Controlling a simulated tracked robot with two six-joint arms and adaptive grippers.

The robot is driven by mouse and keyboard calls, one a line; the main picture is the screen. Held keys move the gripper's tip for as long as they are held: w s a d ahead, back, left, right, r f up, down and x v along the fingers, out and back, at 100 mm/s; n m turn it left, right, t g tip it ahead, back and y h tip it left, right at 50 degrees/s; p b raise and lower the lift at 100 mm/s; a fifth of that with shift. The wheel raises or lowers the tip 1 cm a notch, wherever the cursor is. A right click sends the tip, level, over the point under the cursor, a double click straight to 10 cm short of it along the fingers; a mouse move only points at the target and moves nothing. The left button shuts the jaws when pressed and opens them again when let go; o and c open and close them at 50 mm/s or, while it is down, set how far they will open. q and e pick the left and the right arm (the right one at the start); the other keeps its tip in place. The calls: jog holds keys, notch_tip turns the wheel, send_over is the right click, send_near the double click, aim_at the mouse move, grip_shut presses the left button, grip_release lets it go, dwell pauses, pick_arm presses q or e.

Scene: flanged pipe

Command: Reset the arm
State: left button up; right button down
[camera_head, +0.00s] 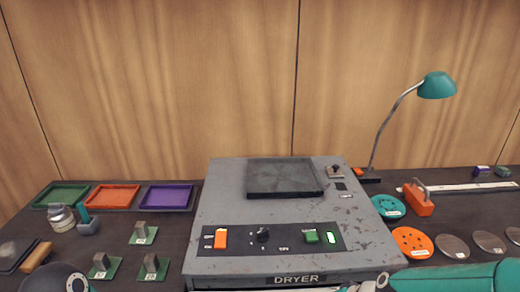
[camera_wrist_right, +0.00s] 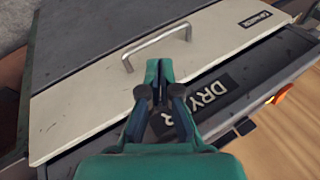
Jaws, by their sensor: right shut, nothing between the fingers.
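My right arm (camera_head: 450,277) comes in at the lower right of the head view, in front of the dryer (camera_head: 205,225). Its gripper (camera_head: 368,285) is partly cut off by the bottom edge. In the right wrist view the right gripper (camera_wrist_right: 158,72) is shut with nothing between its teal fingers. Its tips show just below a metal bar handle (camera_wrist_right: 157,46) on the dryer's pale front panel (camera_wrist_right: 75,115); I cannot tell the distance between them. The DRYER label (camera_wrist_right: 210,95) shows beside the fingers. My left gripper is not in view.
The dryer's top has a dark square plate (camera_head: 284,178), an orange switch (camera_head: 220,238) and a green button (camera_head: 311,237). Green, orange and purple trays (camera_head: 167,198) stand at left. A teal lamp (camera_head: 436,86), orange disc (camera_head: 412,242) and metal discs (camera_head: 452,246) are at right.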

jog(key=s+a+f+g, duration=0.1)
jog(key=s+f, duration=0.6)
jog(key=f, duration=0.4)
jog(key=s+a+f+g+h, duration=0.1)
jog(key=s+f, duration=0.7)
jog(key=f, duration=0.2)
jog(key=shift+s+f+g, duration=0.15)
jog(key=shift+f+g, duration=0.15)
jog(key=shift+f, duration=0.05)
